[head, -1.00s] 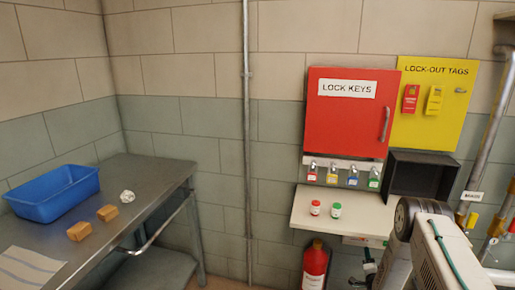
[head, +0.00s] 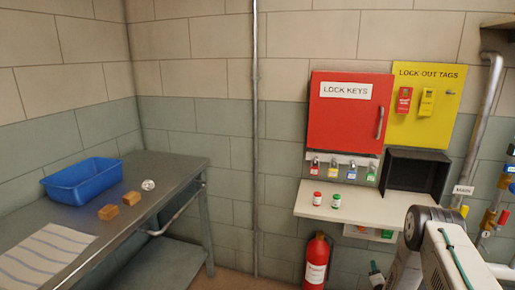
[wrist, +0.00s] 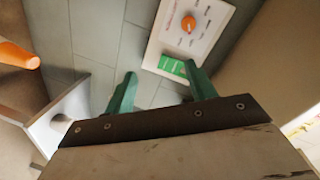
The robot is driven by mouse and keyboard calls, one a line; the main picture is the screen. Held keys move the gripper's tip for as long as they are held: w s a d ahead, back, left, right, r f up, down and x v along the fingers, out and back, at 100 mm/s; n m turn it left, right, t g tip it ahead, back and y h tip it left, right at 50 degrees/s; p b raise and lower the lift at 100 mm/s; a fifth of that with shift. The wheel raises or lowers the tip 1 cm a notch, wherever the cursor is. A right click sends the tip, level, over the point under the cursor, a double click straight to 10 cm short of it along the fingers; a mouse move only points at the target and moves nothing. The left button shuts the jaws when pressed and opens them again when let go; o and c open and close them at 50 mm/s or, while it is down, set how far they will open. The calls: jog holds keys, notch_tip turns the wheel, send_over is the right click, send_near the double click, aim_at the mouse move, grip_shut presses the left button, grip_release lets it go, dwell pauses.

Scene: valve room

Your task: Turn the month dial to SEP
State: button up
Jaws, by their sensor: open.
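An orange dial knob (wrist: 188,23) sits on a white panel (wrist: 206,40) with small printed marks around it, at the top of the wrist view. The marks and the knob's setting are too small to read. A green label or block (wrist: 172,68) is at the panel's near edge. My gripper (wrist: 161,86) shows two green fingers, spread apart with nothing between them. It is apart from the knob, which lies beyond the fingers and to the upper right. In the head view my arm is at the lower right, and the dial cannot be made out.
A red lock-keys cabinet (head: 344,135) and yellow tag board (head: 433,88) hang on the wall. Below, a shelf (head: 380,212) holds two small bottles. A red fire extinguisher (head: 316,262) stands beneath. A bench (head: 170,180) with a blue tray (head: 82,183) is left. Pipes stand at right.

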jog(key=s+a+f+n+g+y, duration=0.25)
jog(key=s+f+n+g, duration=0.2)
jog(key=s+g, duration=0.3)
jog(key=s+a+r+n+g+y, duration=0.1)
jog(key=s+a+r+n+g, duration=0.25)
jog(key=r, duration=0.75)
jog(key=s+a+r+g, duration=0.2)
jog(key=s+a+r, duration=0.2)
jog(key=s+r, duration=0.5)
jog(key=s+a+r+n+g+y, duration=0.1)
jog(key=s+a+r+n+g, duration=0.2)
jog(key=r, duration=0.9)
jog(key=s+a+r+n, duration=0.2)
jog(key=s+a+r, duration=0.3)
jog(key=s+r, duration=0.7)
jog(key=s+a+r+n+t, duration=0.1)
jog(key=s+a+r, duration=0.4)
jog(key=s+r, duration=0.8)
jog(key=shift+s+a+n+t, duration=0.2)
jog(key=shift+s+n+t, duration=0.15)
jog(key=shift+s, duration=0.4)
jog(key=shift+r, duration=0.1)
